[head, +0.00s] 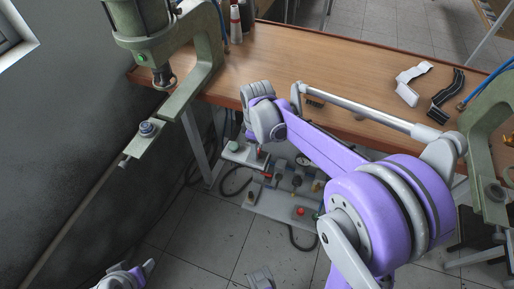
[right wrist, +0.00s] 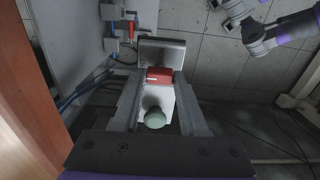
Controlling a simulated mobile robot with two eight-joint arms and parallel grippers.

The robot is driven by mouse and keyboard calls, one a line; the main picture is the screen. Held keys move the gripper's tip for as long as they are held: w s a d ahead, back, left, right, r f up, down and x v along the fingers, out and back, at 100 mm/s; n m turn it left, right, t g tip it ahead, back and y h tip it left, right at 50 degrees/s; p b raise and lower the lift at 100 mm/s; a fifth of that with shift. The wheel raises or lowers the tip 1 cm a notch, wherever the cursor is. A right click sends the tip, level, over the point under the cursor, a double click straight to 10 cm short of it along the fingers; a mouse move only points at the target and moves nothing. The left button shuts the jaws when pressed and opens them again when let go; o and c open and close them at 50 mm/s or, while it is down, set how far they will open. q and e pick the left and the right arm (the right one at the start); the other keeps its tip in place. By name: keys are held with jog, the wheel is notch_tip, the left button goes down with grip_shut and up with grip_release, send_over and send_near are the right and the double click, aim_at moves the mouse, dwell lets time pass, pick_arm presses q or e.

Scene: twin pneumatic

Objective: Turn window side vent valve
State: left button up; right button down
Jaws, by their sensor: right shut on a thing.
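My right gripper (right wrist: 158,78) is shut on the red valve handle (right wrist: 159,74) in the right wrist view, with one finger on each side. A pale green round knob (right wrist: 155,119) lies between the fingers, nearer the palm. In the head view my right arm reaches under the table's front edge to the window-side end of the valve panel (head: 273,204). Its fingertips are mostly hidden there by the wrist. The pale green knob (head: 234,146) shows just left of the wrist. Part of my left arm shows low at the left; its jaws are not clear.
The wooden table (head: 270,62) stands above the panel. A green press (head: 203,75) stands at the left and another (head: 487,140) at the right. Hoses and a gauge (head: 302,160) are on the panel. A window (head: 12,35) is at the upper left. Tiled floor in front is mostly clear.

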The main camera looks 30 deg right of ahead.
dwell(0.4)
jog(key=shift+c, duration=2.2)
grip_release()
jog(key=shift+r, duration=0.15)
notch_tip(320, 180, up, 11)
jog(key=p, duration=0.1)
jog(key=shift+f, duration=0.2)
jog(key=s+a+f+m+t+p, duration=0.1)
jog(key=s+a+m+t+p, duration=0.1)
jog(key=s, duration=0.6)
jog(key=s+a+f+m+t+p, duration=0.2)
jog(key=s+a+m+t+p, duration=0.1)
jog(key=s+a+m, duration=0.2)
jog(key=s+m, duration=0.1)
jog(key=s, duration=0.1)
jog(key=shift+s, duration=0.35)
